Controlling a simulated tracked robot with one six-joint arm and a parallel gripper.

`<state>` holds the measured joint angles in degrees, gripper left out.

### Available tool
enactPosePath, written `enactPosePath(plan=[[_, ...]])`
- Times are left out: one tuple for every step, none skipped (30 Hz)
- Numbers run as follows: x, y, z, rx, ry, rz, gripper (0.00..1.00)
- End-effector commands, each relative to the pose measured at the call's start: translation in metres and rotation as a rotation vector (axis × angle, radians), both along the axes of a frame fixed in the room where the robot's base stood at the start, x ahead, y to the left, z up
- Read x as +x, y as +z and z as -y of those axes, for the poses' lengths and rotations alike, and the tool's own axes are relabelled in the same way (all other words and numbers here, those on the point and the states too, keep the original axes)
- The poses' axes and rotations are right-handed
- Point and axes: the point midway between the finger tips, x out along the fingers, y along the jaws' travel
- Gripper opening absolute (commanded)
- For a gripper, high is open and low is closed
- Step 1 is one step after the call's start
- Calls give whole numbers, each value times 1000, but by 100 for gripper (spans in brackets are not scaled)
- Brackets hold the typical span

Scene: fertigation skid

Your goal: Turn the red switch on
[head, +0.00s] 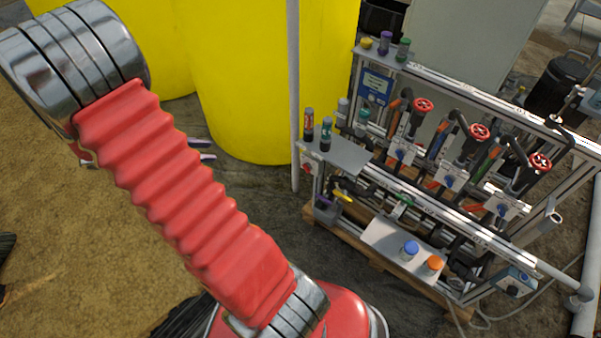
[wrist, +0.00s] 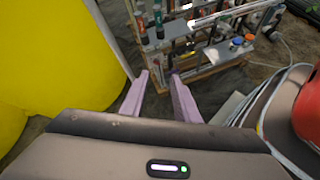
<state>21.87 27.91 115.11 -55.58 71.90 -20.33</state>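The red switch (head: 307,168) is a small red knob on a light box at the left end of the skid, below a shelf with two bottles. Its exact setting is too small to read. In the wrist view I cannot make it out clearly. My gripper (wrist: 159,75) is open and empty, with two pale purple fingers apart and pointing toward the skid's left end. In the head view my arm hides most of the gripper; only the fingertips (head: 205,150) show, left of the skid and apart from the switch.
A grey post (head: 294,100) stands just left of the skid, before a big yellow tank (head: 245,80). Red handwheels (head: 423,105) and several blue-knobbed boxes (head: 399,154) line the skid. Bare ground lies left.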

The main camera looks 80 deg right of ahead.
Motion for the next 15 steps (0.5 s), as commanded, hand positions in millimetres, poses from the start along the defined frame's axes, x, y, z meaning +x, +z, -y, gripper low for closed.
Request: enactPosePath(plan=[[-2, -10, 9, -3, 8, -42, 28], [-3, -14, 15, -7, 15, -66, 28], [-3, -20, 22, -10, 25, -96, 28], [-4, -25, 28, -14, 32, -120, 28], [-5, -30, 33, -15, 40, -144, 28], [-6, -37, 40, -19, 49, -175, 28], [-7, -41, 45, -22, 57, -198, 28], [-9, -47, 50, -23, 64, -221, 28], [-10, -54, 57, -24, 75, -252, 28], [-11, -59, 62, -25, 83, -274, 28], [-12, -64, 66, -27, 91, -298, 28], [-14, -72, 73, -28, 101, -328, 28], [-16, -78, 77, -29, 109, -351, 28], [-17, -83, 82, -28, 117, -373, 28], [-19, -91, 88, -29, 128, -403, 28]])
